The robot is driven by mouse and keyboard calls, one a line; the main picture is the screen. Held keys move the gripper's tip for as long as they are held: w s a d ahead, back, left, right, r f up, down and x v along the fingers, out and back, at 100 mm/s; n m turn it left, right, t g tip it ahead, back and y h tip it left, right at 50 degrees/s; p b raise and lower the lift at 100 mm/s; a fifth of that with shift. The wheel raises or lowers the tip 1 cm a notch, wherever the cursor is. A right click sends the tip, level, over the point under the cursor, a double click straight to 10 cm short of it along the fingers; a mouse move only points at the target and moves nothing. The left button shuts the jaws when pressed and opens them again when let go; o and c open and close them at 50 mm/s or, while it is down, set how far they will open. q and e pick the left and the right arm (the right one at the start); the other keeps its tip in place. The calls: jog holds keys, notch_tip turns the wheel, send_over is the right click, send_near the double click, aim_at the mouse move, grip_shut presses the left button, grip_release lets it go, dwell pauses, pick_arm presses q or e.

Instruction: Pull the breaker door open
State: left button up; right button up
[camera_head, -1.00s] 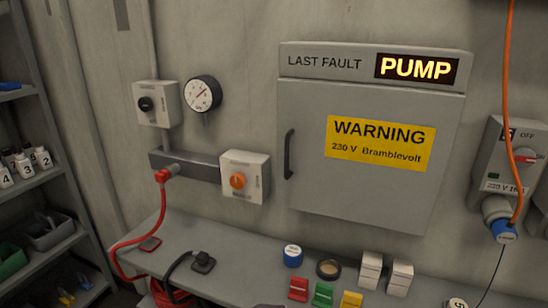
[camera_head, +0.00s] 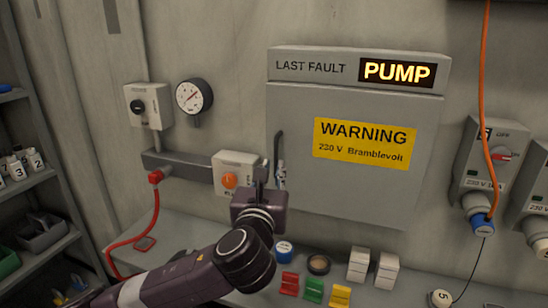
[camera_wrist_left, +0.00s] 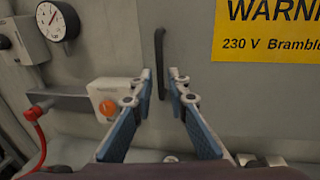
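The grey breaker door (camera_head: 350,190) is shut on the wall cabinet and carries a yellow warning label (camera_head: 364,144). Its dark vertical handle (camera_head: 279,147) is at the door's left edge. The handle also shows in the left wrist view (camera_wrist_left: 160,62), upright at top centre. My left gripper (camera_head: 272,172) is in front of the lower part of the handle. In the left wrist view my left gripper (camera_wrist_left: 161,82) is open, with one blue finger on each side of the handle's lower end. I cannot tell whether either finger touches it. My right gripper is not in view.
An orange-knob switch box (camera_head: 233,172) is close to the left of my gripper. A bench (camera_head: 190,232) below holds coloured blocks, white boxes (camera_head: 359,264) and a blue-capped jar (camera_head: 284,251). An orange cable (camera_head: 487,100) hangs at the right. The wall before the door is clear.

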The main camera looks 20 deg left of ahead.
aim_at(276, 160)
pick_arm(q)
jog(key=w, duration=0.4)
jog(key=w+a+p, duration=0.1)
jog(key=shift+w, duration=0.4)
jog(key=shift+c, duration=0.4)
grip_shut()
jog(key=shift+s+f, duration=0.1)
jog(key=shift+s, duration=0.05)
